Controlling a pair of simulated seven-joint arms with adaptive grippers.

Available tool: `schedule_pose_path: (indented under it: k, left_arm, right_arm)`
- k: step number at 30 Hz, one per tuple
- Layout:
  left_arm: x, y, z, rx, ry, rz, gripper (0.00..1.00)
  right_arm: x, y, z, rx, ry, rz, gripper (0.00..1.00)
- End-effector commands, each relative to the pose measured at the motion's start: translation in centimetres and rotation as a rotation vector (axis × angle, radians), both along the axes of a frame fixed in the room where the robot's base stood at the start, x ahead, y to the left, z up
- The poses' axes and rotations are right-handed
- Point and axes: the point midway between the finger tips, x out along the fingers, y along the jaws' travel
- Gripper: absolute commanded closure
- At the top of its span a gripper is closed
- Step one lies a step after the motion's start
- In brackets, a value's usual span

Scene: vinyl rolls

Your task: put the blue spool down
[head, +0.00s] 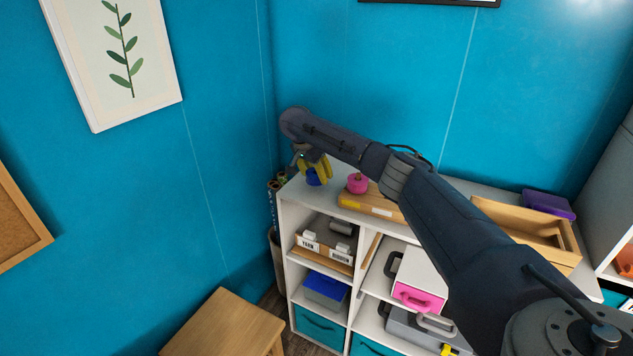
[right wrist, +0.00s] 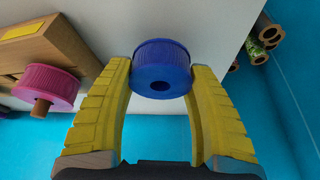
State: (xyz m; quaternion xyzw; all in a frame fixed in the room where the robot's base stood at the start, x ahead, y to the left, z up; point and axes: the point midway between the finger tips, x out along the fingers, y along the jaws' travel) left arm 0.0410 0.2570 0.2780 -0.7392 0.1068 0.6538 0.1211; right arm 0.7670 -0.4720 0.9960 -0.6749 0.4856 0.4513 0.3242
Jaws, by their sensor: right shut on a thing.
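The blue spool (right wrist: 163,62) is a short ridged cylinder with a dark hole in its face. It sits between the yellow fingertips of my right gripper (right wrist: 161,80) in the right wrist view. In the head view the blue spool (head: 314,178) shows just under the yellow fingers of my right gripper (head: 317,169), at the left end of the white shelf top (head: 468,188). I cannot tell whether the spool touches the surface. My left gripper is not in view.
A pink spool (head: 357,183) is on a peg of a wooden holder (head: 370,204), right of my gripper. Rolled tubes (head: 273,186) stand beyond the shelf's left end. An open wooden tray (head: 577,252) and a purple box (head: 549,204) are farther right.

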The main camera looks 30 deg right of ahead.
Motion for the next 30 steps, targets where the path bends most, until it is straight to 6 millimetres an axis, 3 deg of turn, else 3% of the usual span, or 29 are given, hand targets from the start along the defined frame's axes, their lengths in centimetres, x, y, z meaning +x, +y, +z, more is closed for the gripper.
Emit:
schedule_pose_path:
  k: [7,22,23,28,30]
  left_arm:
    - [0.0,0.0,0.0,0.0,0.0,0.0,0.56]
    - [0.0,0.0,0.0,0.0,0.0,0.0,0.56]
    - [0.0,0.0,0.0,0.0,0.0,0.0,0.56]
    - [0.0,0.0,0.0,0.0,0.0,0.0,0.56]
    - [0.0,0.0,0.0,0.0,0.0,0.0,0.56]
  right_arm:
    - [0.0,0.0,-2.8,-0.002,0.001,-0.001,0.86]
    - [0.0,0.0,-3.4,0.0,0.0,0.0,0.86]
    - [0.0,0.0,-3.3,0.0,0.0,0.0,0.4]
    - [0.0,0.0,-3.3,0.0,0.0,0.0,0.21]
    - [0.0,0.0,-3.3,0.0,0.0,0.0,0.2]
